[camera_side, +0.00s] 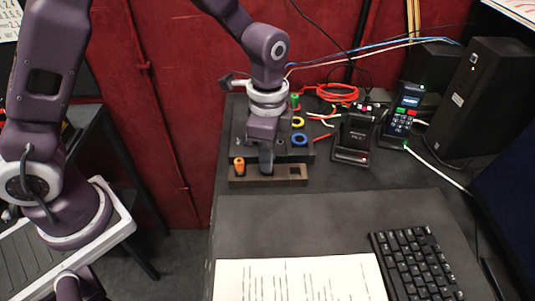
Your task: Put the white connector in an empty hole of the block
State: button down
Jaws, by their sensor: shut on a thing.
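The block (219,182) is a long brown bar on the dark table, in front of a black box. An orange connector (239,165) stands upright at its left end. A dark square hole (295,171) near its right end looks empty. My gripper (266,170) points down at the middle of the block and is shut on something. The fingers hide what they hold, and no white connector shows elsewhere. I cannot tell whether the held thing is inside a hole or just above it.
The black box behind carries a yellow ring (298,122), a blue ring (299,140) and a green peg (295,101). A black device (354,138) and cables lie to the right. A keyboard (416,263) and paper (300,279) are in front; the mat (330,215) between is clear.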

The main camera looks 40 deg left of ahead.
jog(key=shift+f, duration=0.6)
dwell(0.3)
jog(key=c, duration=1.3)
grip_release()
jog(key=shift+o, duration=0.5)
jog(key=shift+o, duration=0.5)
jog(key=shift+r, duration=3.5)
